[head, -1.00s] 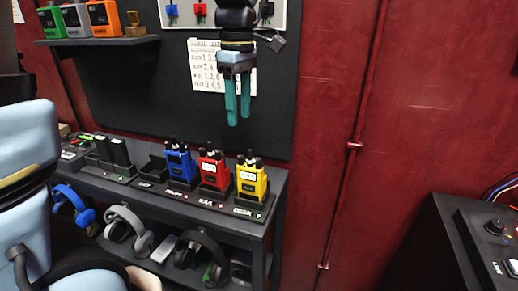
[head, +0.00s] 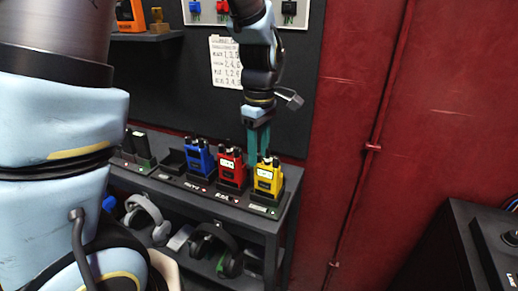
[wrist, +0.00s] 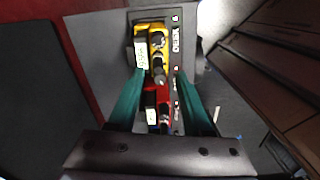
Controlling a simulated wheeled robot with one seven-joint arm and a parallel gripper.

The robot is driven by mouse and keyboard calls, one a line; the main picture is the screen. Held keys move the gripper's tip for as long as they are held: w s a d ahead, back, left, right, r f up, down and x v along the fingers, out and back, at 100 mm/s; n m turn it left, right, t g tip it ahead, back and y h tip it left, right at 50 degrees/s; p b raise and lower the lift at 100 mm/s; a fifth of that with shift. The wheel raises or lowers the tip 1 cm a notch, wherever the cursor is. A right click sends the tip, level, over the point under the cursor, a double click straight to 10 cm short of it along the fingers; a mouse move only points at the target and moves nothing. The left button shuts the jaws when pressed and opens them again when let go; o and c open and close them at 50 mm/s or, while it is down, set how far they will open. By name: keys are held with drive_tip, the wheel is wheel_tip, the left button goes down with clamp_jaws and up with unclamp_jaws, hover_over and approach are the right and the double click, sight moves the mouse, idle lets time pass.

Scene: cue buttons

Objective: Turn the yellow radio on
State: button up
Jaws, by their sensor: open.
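The yellow radio (head: 267,178) stands upright in its dark charging cradle at the right end of the bench row. In the wrist view the yellow radio (wrist: 150,52) shows from above, with its dark top knobs and pale display, just beyond my fingertips. My gripper (head: 259,142) points down with teal fingers, just above and slightly behind the yellow radio. In the wrist view my gripper (wrist: 160,100) is open, with nothing held between the fingers. Whether a finger touches the radio cannot be told.
A red radio (head: 231,166) stands close to the left of the yellow one, and a blue radio (head: 198,158) beyond it. A dark wall panel is behind. A dark cabinet (head: 480,235) stands at the right.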

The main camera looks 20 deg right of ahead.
drive_tip(key=shift+c, duration=0.2)
clamp_jaws()
idle(0.3)
drive_tip(key=shift+m, duration=1)
drive_tip(key=shift+o, duration=0.2)
unclamp_jaws()
